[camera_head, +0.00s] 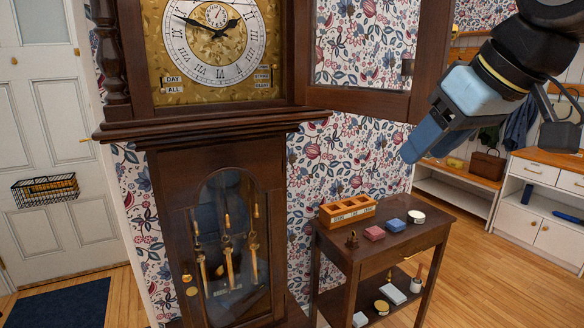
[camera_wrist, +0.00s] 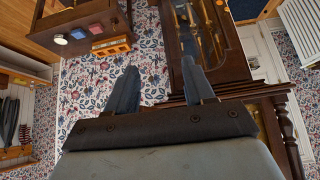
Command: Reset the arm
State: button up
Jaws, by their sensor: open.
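My gripper (camera_head: 424,140) hangs at the upper right in the head view, in front of the wallpapered wall and to the right of the clock's open glazed door (camera_head: 364,50). In the wrist view my gripper (camera_wrist: 157,85) has its two fingers apart with nothing between them but wallpaper and clock behind. The tall wooden clock (camera_head: 218,150) stands at the left of centre in the head view. Its round dial (camera_head: 213,55) is uncovered. The lower case window shows weights and a pendulum. In the wrist view the clock (camera_wrist: 218,50) appears tilted on the right.
A small dark table (camera_head: 385,247) stands right of the clock, holding an orange slotted box (camera_head: 347,211), a red block (camera_head: 374,233), a blue block (camera_head: 396,225) and a round tin (camera_head: 416,216). White cabinets (camera_head: 540,205) stand at the right. Wooden floor lies open between.

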jog(key=w+d+f+m+h, duration=0.1)
jog(key=d+f+m, duration=0.1)
jog(key=f, duration=0.5)
jog(key=w+d+f+m+h, duration=0.1)
jog(key=d+f+m+h, duration=0.1)
jog(key=f, duration=0.5)
jog(key=shift+w+d+f+m+g, duration=0.3)
jog(key=shift+d+m+g, duration=0.15)
jog(key=shift+m, duration=0.15)
jog(key=shift+c, duration=1)
jog(key=shift+a, duration=0.1)
